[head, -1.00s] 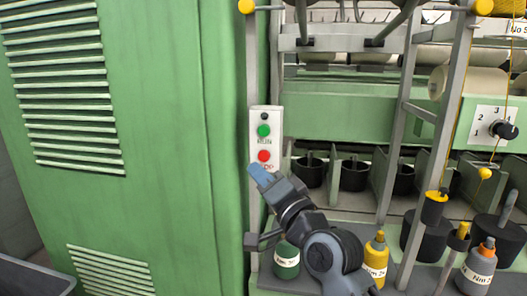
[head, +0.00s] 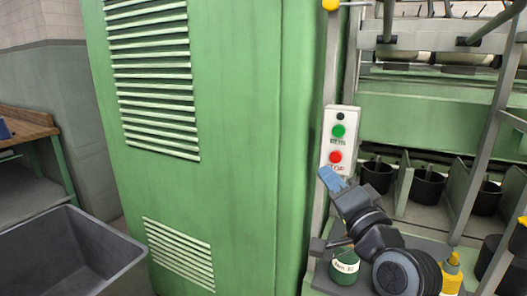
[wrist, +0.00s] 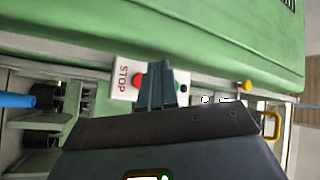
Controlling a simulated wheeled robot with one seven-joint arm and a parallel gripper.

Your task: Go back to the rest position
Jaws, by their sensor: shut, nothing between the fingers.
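The panel carries a green RUN button (head: 339,130) and a red STOP button (head: 336,157), fixed to a grey post of the machine. I cannot tell whether the fingertips touch the panel.
A green machine cabinet (head: 240,110) fills the middle. A dark grey bin (head: 70,250) stands at the lower left, with a wooden-topped bench (head: 25,125) behind it. A green bobbin (head: 344,266) and a yellow bobbin (head: 452,275) stand near my arm. Black pots (head: 427,186) line the machine at right.

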